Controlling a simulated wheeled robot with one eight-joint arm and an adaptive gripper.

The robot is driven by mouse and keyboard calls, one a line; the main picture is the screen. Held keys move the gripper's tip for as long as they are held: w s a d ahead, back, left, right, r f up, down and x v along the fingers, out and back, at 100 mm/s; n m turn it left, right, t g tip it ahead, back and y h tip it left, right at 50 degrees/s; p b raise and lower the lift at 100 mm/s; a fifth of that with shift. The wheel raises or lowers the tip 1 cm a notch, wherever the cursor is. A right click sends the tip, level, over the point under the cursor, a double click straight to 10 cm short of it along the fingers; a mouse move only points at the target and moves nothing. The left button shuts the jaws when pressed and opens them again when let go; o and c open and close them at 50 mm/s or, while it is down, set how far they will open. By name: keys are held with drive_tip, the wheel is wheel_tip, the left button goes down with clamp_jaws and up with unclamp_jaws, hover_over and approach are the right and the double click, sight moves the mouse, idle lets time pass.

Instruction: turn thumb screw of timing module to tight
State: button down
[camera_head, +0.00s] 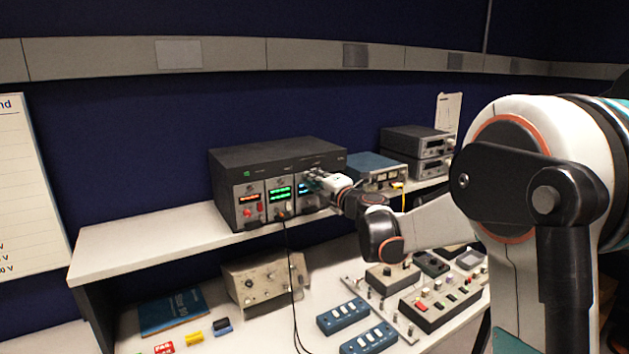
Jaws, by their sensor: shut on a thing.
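A dark rack instrument (285,165) stands on the upper shelf, with several front modules side by side. An orange-display module (249,205) is at the left, a green-display module (281,199) is in the middle, and a blue-lit module (306,196) is at the right, partly covered by my gripper. The labels are too small to tell which is the timing module. My gripper (313,179) is at the right part of the rack's front, shut on a small part there, likely a thumb screw. The part between its fingers is hidden.
A blue instrument (376,170) and two stacked grey units (416,150) stand right of the rack. A black cable (288,262) hangs from the rack's front. Below are a beige instrument (264,283), blue switch boxes (342,316) and a control box (440,303). The shelf's left end (130,245) is clear.

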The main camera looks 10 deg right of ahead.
idle(0.3)
drive_tip(key=c, duration=1.5)
unclamp_jaws()
drive_tip(key=shift+c, duration=0.2)
drive_tip(key=v, duration=1.2)
